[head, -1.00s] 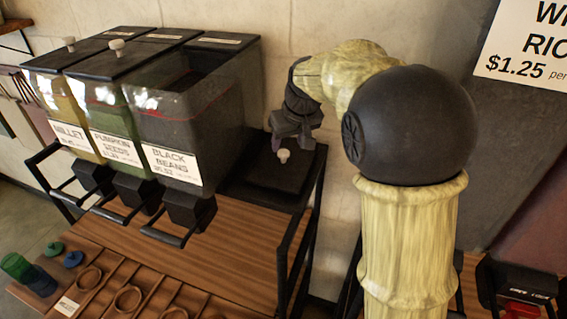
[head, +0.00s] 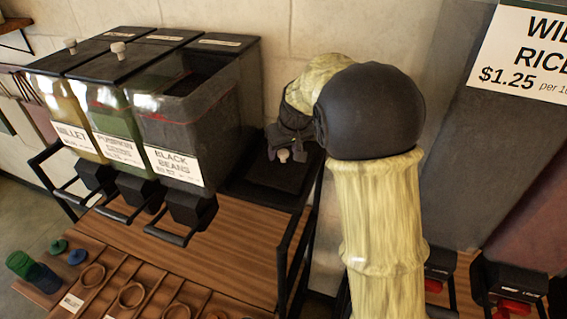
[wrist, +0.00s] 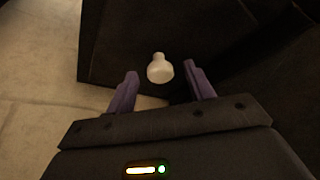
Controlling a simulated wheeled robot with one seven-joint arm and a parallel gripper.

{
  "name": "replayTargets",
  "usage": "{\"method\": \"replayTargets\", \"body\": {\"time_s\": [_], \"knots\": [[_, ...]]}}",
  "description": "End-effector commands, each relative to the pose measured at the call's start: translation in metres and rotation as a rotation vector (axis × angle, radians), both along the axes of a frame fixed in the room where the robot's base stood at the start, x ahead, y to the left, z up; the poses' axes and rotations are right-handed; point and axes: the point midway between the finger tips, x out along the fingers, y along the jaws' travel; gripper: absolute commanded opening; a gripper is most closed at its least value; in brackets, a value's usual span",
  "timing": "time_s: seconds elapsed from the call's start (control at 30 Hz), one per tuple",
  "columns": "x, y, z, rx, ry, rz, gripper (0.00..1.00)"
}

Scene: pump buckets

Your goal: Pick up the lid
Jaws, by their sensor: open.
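The lid (head: 262,178) is a flat dark plate with a small pale knob (head: 283,156). It lies to the right of the black beans bin (head: 190,110). In the wrist view the dark lid (wrist: 120,45) fills the upper middle, with its white knob (wrist: 159,68) near the centre. My gripper (wrist: 160,72) is open, and its two purple fingers appear on either side of the knob. No contact with the knob is visible. In the head view my gripper (head: 290,144) is just above the knob, partly hidden by my arm.
The bin stands close on the left of the lid, and a pale wall is behind. A black rack frame (head: 298,240) runs along the right. Millet (head: 65,115) and pumpkin seed (head: 112,120) bins stand further left.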

Motion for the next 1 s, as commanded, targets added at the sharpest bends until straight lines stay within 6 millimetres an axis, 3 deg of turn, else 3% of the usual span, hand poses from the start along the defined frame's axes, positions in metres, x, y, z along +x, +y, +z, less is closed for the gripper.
{"method": "replayTargets", "body": {"time_s": [0.13,0.4,0.77,1.0], "knots": [[0.0,0.001,0.0,0.0,0.0,0.001,0.51],[0.0,0.0,0.0,0.0,0.0,0.0,0.0],[0.001,0.0,0.005,0.001,-0.003,0.0,0.0],[0.001,0.0,0.04,0.001,-0.007,0.001,0.0]]}}
